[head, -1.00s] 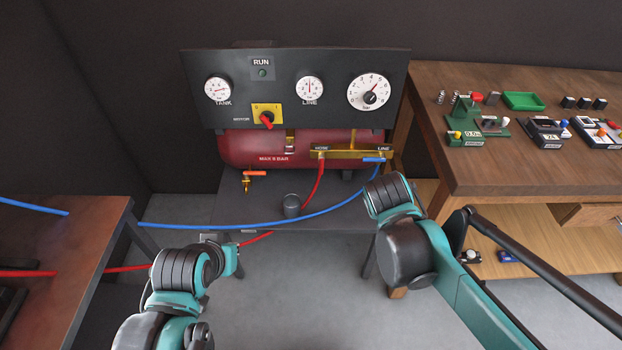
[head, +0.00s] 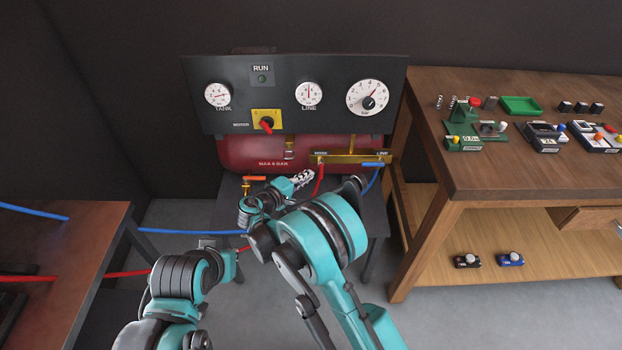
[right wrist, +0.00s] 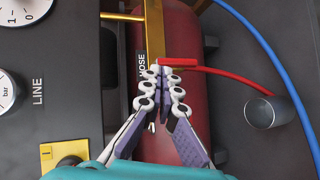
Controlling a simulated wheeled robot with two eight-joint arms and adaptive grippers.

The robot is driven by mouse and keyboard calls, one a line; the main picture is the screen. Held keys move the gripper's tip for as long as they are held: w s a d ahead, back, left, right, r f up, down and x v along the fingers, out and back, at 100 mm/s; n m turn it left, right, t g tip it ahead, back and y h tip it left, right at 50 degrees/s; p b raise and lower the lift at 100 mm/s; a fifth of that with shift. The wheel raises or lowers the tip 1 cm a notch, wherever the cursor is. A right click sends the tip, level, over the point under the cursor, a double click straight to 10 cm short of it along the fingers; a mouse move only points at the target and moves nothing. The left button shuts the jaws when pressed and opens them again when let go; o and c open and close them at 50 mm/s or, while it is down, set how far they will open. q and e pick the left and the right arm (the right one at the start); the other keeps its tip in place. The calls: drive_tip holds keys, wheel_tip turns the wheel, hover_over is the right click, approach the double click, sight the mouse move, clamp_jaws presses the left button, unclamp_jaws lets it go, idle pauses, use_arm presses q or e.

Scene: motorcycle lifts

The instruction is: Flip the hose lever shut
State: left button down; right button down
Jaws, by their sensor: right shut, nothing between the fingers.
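The hose lever (right wrist: 177,62) is a short red bar beside the HOSE label on the brass manifold. It lies level in the right wrist view, in line with the red hose leading off from it. In the head view I cannot separate the lever from the hose. My right gripper (right wrist: 161,75) is shut and empty, its fingertips at the lever's manifold end. I cannot tell whether they touch it. In the head view the right gripper (head: 302,178) is in front of the compressor, left of the red hose. My left arm shows at lower left, but its fingers do not.
The brass manifold (head: 352,159) also carries a blue line lever (head: 373,164). An orange-red lever (head: 255,178) is under the red tank (head: 236,153). A grey cup (right wrist: 261,112) and blue hose (right wrist: 252,33) are near. A wooden bench (head: 480,180) stands at right.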

sight(321, 170)
drive_tip(key=s+a+f+n+t+h, duration=0.1)
drive_tip(key=s+a+f+t, duration=0.1)
drive_tip(key=a+f, duration=0.5)
drive_tip(key=shift+s+a+f+n+t, duration=0.3)
drive_tip(key=shift+s+a+f+t, duration=0.1)
drive_tip(key=shift+a+t, duration=0.15)
drive_tip(key=shift+d, duration=0.1)
drive_tip(key=s+d+x, duration=0.1)
drive_tip(key=d+x, duration=0.1)
drive_tip(key=x, duration=1)
drive_tip(key=shift+d, duration=0.35)
drive_tip(key=shift+r, duration=0.1)
